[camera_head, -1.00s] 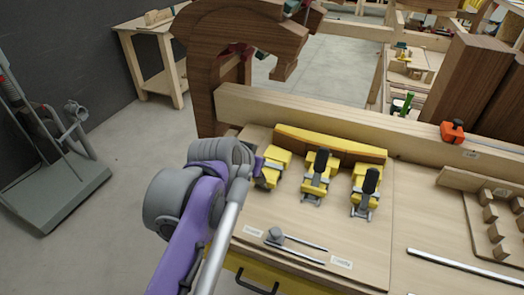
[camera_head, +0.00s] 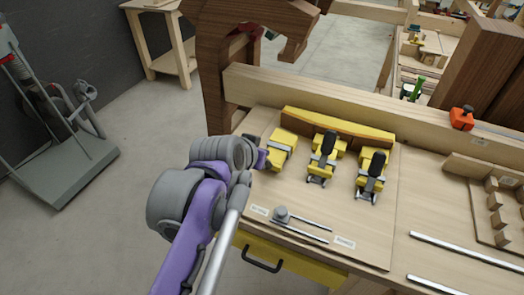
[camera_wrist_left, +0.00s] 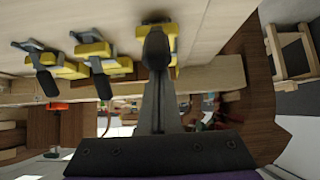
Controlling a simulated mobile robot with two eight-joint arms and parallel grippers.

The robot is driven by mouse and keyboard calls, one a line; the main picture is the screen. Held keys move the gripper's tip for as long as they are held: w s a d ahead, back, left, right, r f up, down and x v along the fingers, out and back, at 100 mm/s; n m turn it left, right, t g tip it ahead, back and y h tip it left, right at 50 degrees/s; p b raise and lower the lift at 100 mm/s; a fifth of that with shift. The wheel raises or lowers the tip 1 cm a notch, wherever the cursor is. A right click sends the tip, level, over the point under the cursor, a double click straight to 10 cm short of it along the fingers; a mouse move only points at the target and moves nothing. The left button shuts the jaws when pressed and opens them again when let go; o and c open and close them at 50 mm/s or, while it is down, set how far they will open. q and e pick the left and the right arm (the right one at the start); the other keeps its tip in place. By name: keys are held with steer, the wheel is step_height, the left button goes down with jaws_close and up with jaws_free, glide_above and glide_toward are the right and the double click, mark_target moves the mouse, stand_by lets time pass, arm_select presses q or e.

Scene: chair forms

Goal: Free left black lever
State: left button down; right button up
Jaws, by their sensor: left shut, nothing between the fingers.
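Three yellow clamps stand in a row on the wooden bench board. The left clamp (camera_head: 283,145) is right beside my left gripper (camera_head: 261,159), and its black lever is hidden in the head view. In the left wrist view, turned upside down, that black lever (camera_wrist_left: 155,47) shows at the tip of my shut left gripper (camera_wrist_left: 160,100). I cannot tell whether they touch. The fingers hold nothing. The middle black lever (camera_head: 326,145) and right black lever (camera_head: 376,163) stand up on their clamps. My right gripper is out of view.
A yellow-and-wood curved block (camera_head: 338,128) lies behind the clamps, before a long beam (camera_head: 300,98). A grey knob (camera_head: 282,213) with metal rods lies in front. A dark wooden curved form (camera_head: 213,60) rises behind left. The front board is mostly clear.

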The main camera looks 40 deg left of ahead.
arm_select(q)
steer(key=shift+w+r, duration=0.2)
steer(key=shift+w+a+r+p, duration=0.25)
steer(key=shift+w+r+p, duration=0.1)
steer(key=shift+w+r, duration=0.25)
steer(key=shift+w+a+r+p, duration=0.2)
steer(key=shift+w+r+p, duration=0.15)
steer(key=shift+w+r, duration=0.25)
steer(key=f+v, duration=0.1)
steer(key=v, duration=0.8)
steer(key=shift+s+d+r, duration=0.15)
steer(key=shift+s+r, duration=0.05)
steer(key=shift+s, duration=0.35)
steer(key=shift+f, duration=0.1)
